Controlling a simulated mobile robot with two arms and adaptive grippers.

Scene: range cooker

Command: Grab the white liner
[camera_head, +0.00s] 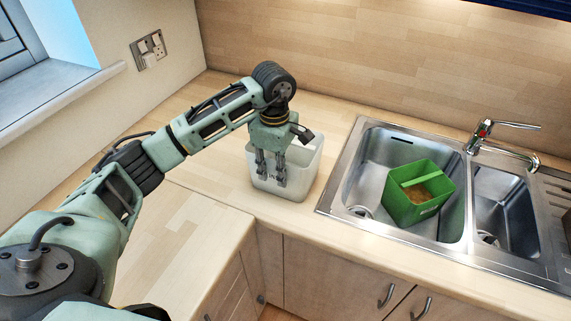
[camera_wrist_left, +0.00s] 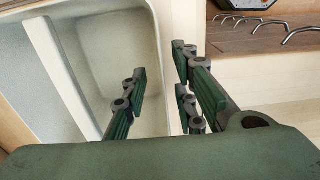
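The white liner (camera_head: 307,170), an open-topped bin, stands upright on the wooden counter left of the sink. In the left wrist view the pale inside of the liner (camera_wrist_left: 100,35) fills the left part. My left gripper (camera_head: 272,178) points down at the liner's near side. Its fingers (camera_wrist_left: 162,75) are open, with a gap between them, and the liner's wall appears to lie in that gap. I cannot tell whether either finger touches the wall. My right gripper is not in view.
A green bin (camera_head: 432,207) with brown contents sits in the larger bowl of the steel sink (camera_head: 345,190). The tap (camera_head: 485,130) stands behind it. A wall socket (camera_head: 149,48) is at the back left. The counter around the liner is clear.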

